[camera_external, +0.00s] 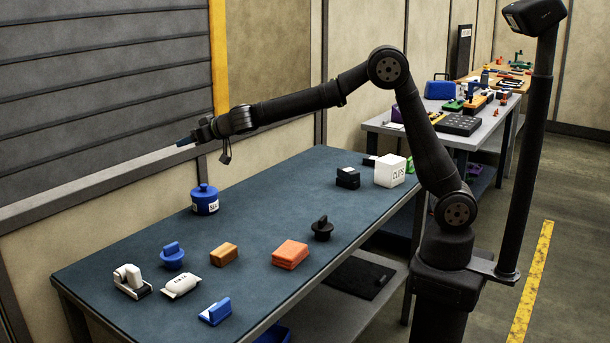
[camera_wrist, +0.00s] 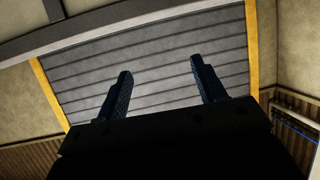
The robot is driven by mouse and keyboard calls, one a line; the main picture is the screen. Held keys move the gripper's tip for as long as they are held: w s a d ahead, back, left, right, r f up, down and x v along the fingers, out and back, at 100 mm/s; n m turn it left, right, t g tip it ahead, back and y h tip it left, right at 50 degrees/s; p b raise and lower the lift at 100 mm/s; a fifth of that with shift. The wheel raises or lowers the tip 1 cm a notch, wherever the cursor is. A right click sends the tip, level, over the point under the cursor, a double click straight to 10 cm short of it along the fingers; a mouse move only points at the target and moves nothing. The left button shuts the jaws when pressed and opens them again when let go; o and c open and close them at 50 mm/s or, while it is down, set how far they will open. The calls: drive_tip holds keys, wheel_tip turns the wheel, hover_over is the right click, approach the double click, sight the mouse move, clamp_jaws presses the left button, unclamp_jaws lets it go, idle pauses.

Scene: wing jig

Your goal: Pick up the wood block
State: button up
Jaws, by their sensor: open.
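The wood block (camera_external: 223,254), small and orange-brown, lies on the blue-grey table (camera_external: 120,247) between a blue knobbed piece and an orange stack. My gripper (camera_external: 186,142) is raised well above the far left side of the table, pointing left toward the shutter wall, high above and away from the block. In the wrist view my gripper (camera_wrist: 160,90) has its two dark fingers wide apart with nothing between them. The block does not show in the wrist view.
Near the block are a blue knobbed piece (camera_external: 173,256), an orange stack (camera_external: 290,254), a white pouch (camera_external: 181,286), a white device (camera_external: 131,281), a blue wedge (camera_external: 215,311) and a black knobbed piece (camera_external: 322,229). A blue jar (camera_external: 205,200) stands behind. A white box (camera_external: 389,171) stands at the right.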

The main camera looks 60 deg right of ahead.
drive_tip(key=m+g+h, duration=0.2)
drive_tip(key=m+g, duration=1.1)
drive_tip(key=m, duration=0.6)
hover_over(223, 249)
drive_tip(key=f, duration=2)
drive_tip(key=shift+s+f, duration=0.3)
drive_tip(key=shift+w+f, duration=0.2)
drive_tip(key=shift+f, duration=2.8)
drive_tip(key=shift+c, duration=0.4)
drive_tip(key=c, duration=1)
